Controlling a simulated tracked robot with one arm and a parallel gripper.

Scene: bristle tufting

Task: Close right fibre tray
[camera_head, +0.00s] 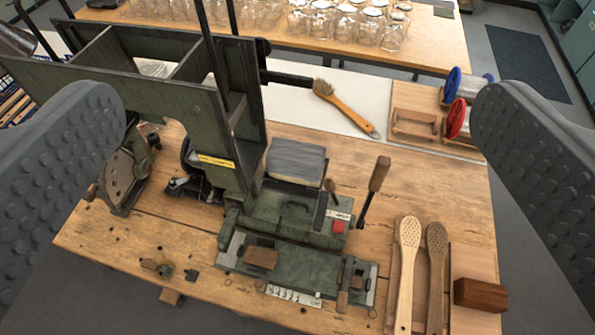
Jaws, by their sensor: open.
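A dark green tufting machine (290,215) stands on the wooden bench. At its upper left is a large green open-topped tray-like box (150,85) split by a divider plate (197,62). I cannot tell which part is the right fibre tray or whether it is open or closed. A tall green upright panel (240,100) with a yellow label stands at the box's right end. My gripper (298,105) is open and empty, its two studded grey fingers wide apart at the left and right picture edges. The fingers hide parts of the bench's sides.
A wooden-handled brush (345,110) lies behind the machine. Red (458,118) and blue (452,84) spools stand at the right. Perforated brush bodies (408,270) and a brown block (480,295) lie front right. A lever (374,185) sticks up. Glass jars (345,25) stand on the back table.

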